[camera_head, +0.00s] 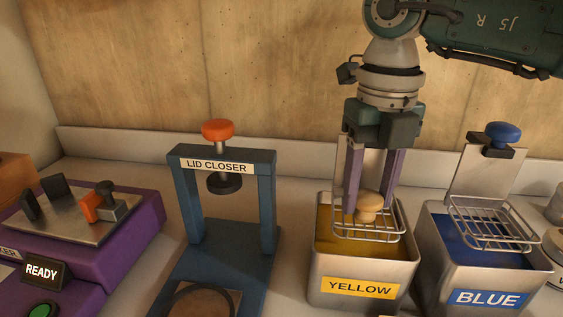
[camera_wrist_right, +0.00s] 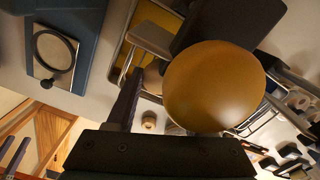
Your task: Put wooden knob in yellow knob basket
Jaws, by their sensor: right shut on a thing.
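My right gripper (camera_head: 370,203) points down with its purple fingers shut on the pale wooden knob (camera_head: 367,214). The knob hangs between the fingertips, over the wire basket (camera_head: 375,238) at the top of the metal tank labelled YELLOW (camera_head: 357,289). I cannot tell whether the knob touches the basket wires.
A tank labelled BLUE (camera_head: 487,297) with its own wire basket and blue-knobbed lifter stands close on the right. The blue LID CLOSER frame (camera_head: 264,200) stands left. A purple console (camera_head: 110,242) with a READY display is at far left. A wall rises behind.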

